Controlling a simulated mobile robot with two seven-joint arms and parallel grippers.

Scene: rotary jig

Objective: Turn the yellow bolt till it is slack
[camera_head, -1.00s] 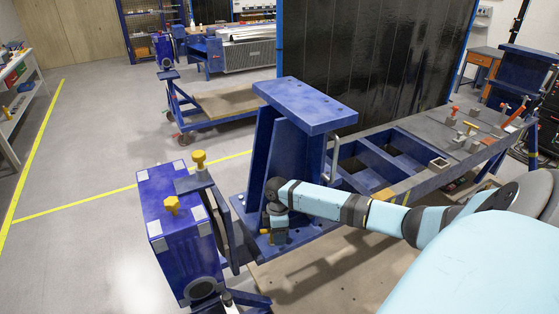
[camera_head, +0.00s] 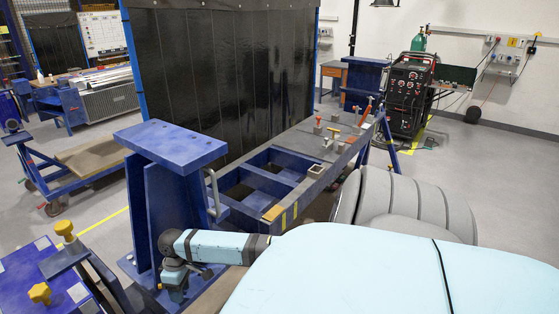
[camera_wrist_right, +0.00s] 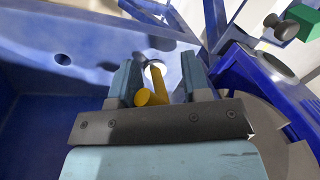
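In the right wrist view, a yellow bolt (camera_wrist_right: 159,82) with a bar-like handle and a round end stands between the two fingers of my right gripper (camera_wrist_right: 157,82). The fingers are apart, with a gap on each side of the bolt, so the gripper is open around it. In the head view, my right gripper (camera_head: 174,286) is low beside the foot of the blue upright stand (camera_head: 172,145); its fingertips and that bolt are not clear there. My left gripper is not in view.
A blue frame bench (camera_head: 270,184) with clamps on its far end runs back right from the stand. A dark screen (camera_head: 228,80) stands behind it. In the wrist view, blue walls lie close on the left and right of the gripper.

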